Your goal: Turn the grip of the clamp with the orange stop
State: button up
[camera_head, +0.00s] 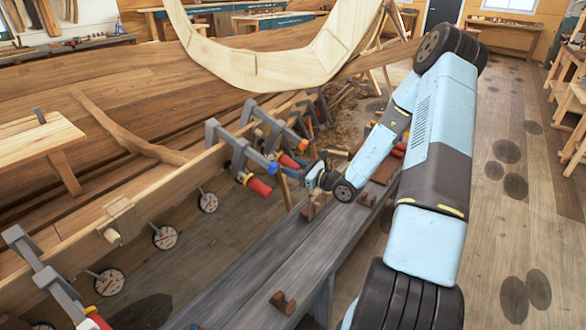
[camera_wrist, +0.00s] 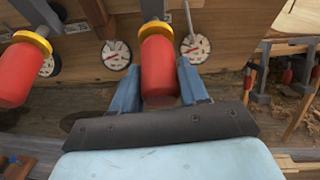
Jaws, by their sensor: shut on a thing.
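The clamp with the orange stop (camera_head: 303,144) sits on the hull's plank edge in the head view, with its red grip (camera_head: 288,161) below. My gripper (camera_head: 314,177) is at the lower right of that grip. In the wrist view my gripper (camera_wrist: 158,88) has its blue fingers on both sides of a red grip (camera_wrist: 160,62) with a yellow collar, shut on it. It appears to be the orange-stop clamp's grip; the stop itself does not show in the wrist view.
A clamp with a blue stop (camera_head: 272,168) stands close to the left, its red grip (camera_wrist: 17,73) beside my gripper. Round dials (camera_wrist: 116,56) hang along the plank. A grey bench (camera_head: 245,270) runs below. Open floor lies to the right.

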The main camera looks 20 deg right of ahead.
jog(key=shift+m+g+y, duration=1.2)
jog(key=shift+m+y, duration=0.1)
jog(key=o, duration=1)
jog(key=shift+d, duration=0.1)
jog(key=v, duration=1.3)
jog(key=shift+s+d+f, duration=0.1)
jog(key=shift+s+d, duration=0.05)
jog(key=shift+d, duration=0.2)
